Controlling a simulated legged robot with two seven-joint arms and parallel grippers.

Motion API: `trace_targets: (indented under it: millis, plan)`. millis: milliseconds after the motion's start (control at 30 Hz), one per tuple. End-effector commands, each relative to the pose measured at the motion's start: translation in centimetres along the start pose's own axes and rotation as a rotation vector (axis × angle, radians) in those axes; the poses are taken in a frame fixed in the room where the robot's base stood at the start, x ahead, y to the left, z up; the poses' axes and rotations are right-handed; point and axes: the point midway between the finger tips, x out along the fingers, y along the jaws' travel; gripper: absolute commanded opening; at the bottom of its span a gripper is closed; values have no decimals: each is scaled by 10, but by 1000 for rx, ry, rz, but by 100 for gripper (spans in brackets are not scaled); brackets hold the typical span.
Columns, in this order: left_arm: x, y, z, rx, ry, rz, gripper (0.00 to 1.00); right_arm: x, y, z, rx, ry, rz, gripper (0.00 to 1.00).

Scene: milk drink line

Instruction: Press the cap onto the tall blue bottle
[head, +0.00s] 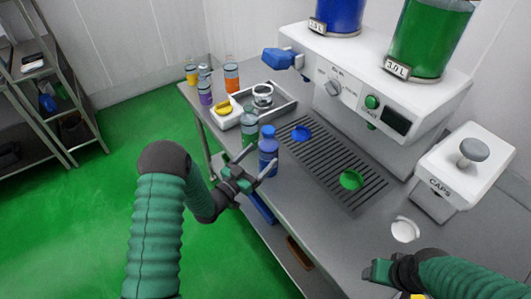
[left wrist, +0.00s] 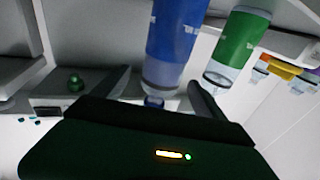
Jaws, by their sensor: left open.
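Whether the cap is fully seated cannot be told. My left gripper (head: 264,160) is open, its fingers reaching toward the bottle on either side; contact is unclear.
A green bottle (head: 249,128) stands just behind the blue one. A tray (head: 284,112) and several small bottles (head: 205,92) stand farther back. The slotted grille (head: 325,160) holds a blue disc (head: 301,133) and a green disc (head: 350,180). A caps box (head: 440,187) stands at right.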

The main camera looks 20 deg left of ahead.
Motion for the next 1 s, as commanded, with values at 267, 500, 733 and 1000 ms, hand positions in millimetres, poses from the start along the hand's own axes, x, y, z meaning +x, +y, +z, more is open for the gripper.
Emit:
trace_targets:
  millis: [267,500,733,1000]
  plan:
    - [-64,0,2,-2,-1,-2,83,14,0,3,0,0,0,63]
    - [-86,0,1,0,0,-1,83,16,0,4,0,0,0,63]
    - [-87,0,0,0,0,-1,83,16,0,4,0,0,0,63]
    - [-75,-1,4,35,-103,-18,83,15,0,4,0,0,0,63]
